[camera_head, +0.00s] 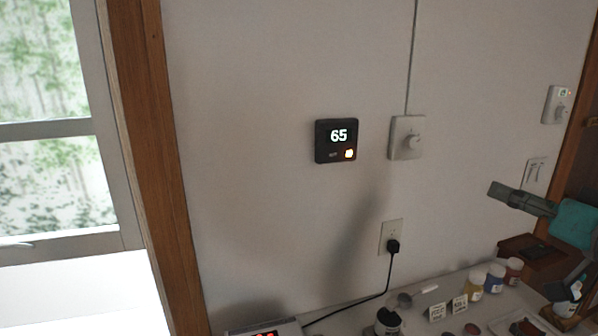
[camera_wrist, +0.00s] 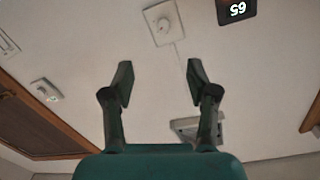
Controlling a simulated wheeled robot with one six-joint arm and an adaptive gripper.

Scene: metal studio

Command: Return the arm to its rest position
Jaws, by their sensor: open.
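My gripper (camera_wrist: 158,80) shows in the wrist view with its two dark green fingers apart and nothing between them. The wall lies beyond the fingers, and that picture is upside down. In the head view, my gripper (camera_head: 492,190) is at the right edge, its grey-green finger part pointing left in front of the wall and its teal body behind. Most of my arm is out of the frame there.
A black thermostat (camera_head: 336,141) reading 65, a dial (camera_head: 407,138), an outlet with a plug (camera_head: 392,245) and a switch (camera_head: 558,104) are on the wall. Jars (camera_head: 495,278) and small items crowd the counter below my gripper. A window (camera_head: 55,130) is left.

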